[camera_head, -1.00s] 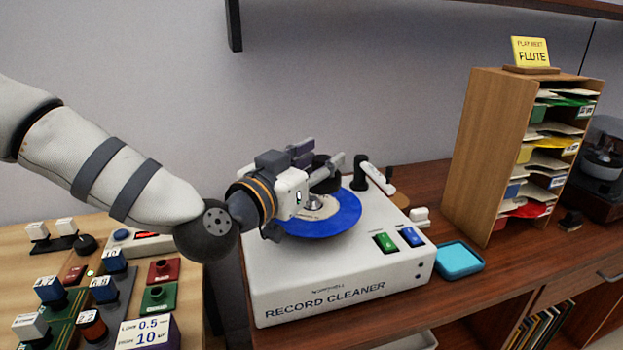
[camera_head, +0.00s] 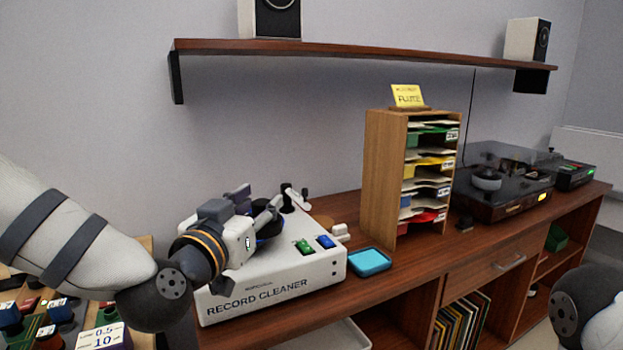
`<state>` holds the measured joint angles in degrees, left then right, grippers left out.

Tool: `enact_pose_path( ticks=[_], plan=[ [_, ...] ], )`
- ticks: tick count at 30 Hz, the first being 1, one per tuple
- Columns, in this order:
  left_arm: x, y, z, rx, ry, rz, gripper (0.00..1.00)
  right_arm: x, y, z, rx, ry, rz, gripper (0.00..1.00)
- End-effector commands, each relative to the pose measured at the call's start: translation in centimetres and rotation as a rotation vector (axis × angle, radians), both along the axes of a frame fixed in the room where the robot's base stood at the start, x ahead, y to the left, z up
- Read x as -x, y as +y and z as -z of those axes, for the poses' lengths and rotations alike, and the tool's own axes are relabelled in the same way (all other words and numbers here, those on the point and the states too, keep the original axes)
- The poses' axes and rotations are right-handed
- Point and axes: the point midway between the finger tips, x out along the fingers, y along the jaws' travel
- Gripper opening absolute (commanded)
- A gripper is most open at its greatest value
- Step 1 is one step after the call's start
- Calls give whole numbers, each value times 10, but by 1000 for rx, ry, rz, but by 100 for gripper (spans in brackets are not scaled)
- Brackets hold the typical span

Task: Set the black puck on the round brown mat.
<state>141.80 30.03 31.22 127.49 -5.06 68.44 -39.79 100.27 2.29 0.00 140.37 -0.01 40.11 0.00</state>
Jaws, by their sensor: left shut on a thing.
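My left gripper (camera_head: 256,212) reaches in from the left over the white record cleaner (camera_head: 262,290). It is shut on the black puck (camera_head: 270,231), which shows as a dark round shape at the fingers and is partly hidden by them. The blue record on the cleaner is mostly hidden behind my gripper and wrist. A round brown mat (camera_head: 323,220) seems to show as a small brown edge behind the cleaner's right back corner; most of it is hidden. At the lower right only part of my right arm shows, without its gripper.
A blue square tray (camera_head: 370,262) and a small white object (camera_head: 340,232) lie right of the cleaner. A wooden sorter (camera_head: 385,180) stands behind them, with a turntable (camera_head: 505,190) farther right. A wall shelf (camera_head: 360,56) hangs above. The tabletop before the sorter is mostly clear.

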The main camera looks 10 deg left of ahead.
Motion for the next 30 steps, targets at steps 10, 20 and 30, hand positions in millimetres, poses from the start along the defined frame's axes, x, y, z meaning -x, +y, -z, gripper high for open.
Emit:
enact_pose_path(
  ticks=[10,20,30],
  plan=[
    [73,39,68,-6,6,-189,3,0,0,0,0,0,0,0],
    [64,34,59,-9,-12,-170,3,0,0,0,0,0,0,0],
    [-19,-10,-41,-6,-22,64,0,0,0,0,0,0,0,0]
  ],
)
